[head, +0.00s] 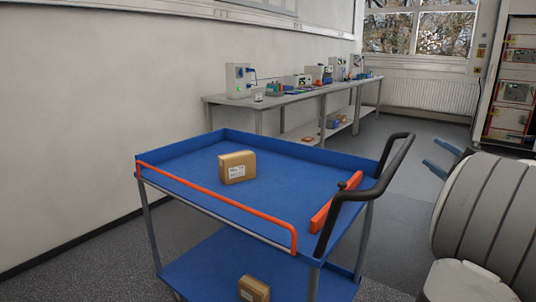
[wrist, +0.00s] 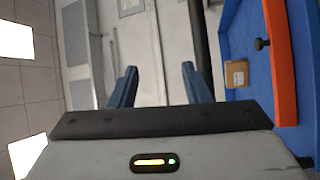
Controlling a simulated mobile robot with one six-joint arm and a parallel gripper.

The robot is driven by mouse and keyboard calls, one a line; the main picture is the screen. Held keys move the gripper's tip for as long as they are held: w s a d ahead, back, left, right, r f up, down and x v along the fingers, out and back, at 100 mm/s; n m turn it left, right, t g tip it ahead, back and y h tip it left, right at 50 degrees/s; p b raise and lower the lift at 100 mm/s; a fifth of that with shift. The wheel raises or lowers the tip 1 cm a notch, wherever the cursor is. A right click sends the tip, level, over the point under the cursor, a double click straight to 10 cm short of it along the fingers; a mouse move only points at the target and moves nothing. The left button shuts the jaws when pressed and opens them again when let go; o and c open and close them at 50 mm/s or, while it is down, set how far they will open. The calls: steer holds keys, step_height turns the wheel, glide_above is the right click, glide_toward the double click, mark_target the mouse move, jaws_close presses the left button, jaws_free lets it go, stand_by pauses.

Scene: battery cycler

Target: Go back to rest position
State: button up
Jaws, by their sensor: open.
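My gripper (head: 444,158) shows at the right of the head view, with two blue fingers spread apart and pointing left. It is to the right of the blue cart's black handle, in free air. In the wrist view the two blue fingers (wrist: 158,88) stand apart with nothing between them. The blue cart (head: 190,160) stands in front of me, its orange rail facing me. A cardboard box (head: 237,168) stands on its top tray, apart from my gripper. That box also shows at the right of the wrist view (wrist: 236,74).
A second cardboard box (head: 253,290) is on the cart's lower shelf. The cart's black handle (head: 345,200) rises near my arm. A long bench (head: 300,97) with several devices runs along the wall. An open cabinet (head: 510,95) stands at the far right. Floor is clear behind the cart.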

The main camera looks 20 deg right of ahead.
steer(key=w+a+r+m+g+h+p, duration=0.2)
steer(key=w+a+r+m+h+p, duration=0.4)
steer(key=w, duration=0.3)
steer(key=w+a+r+m+g+p, duration=0.1)
steer(key=w+a+m+g+p, duration=0.25)
steer(key=a+m+p, duration=0.4)
steer(key=s+a+f+g+y+p, duration=0.2)
steer(key=s+a+g+p, duration=0.1)
steer(key=s+a, duration=0.4)
steer(key=s+a+f+m+g+y+p, duration=0.1)
steer(key=s+a+g+p, duration=0.3)
steer(key=a, duration=1)
steer(key=s+a+f+m+g+y+p, duration=0.1)
steer(key=s+a+f+g+y+p, duration=0.2)
steer(key=s+a, duration=0.6)
steer(key=shift+s+a+f+g, duration=0.4)
steer(key=shift+a+g, duration=0.25)
steer(key=shift+g, duration=0.4)
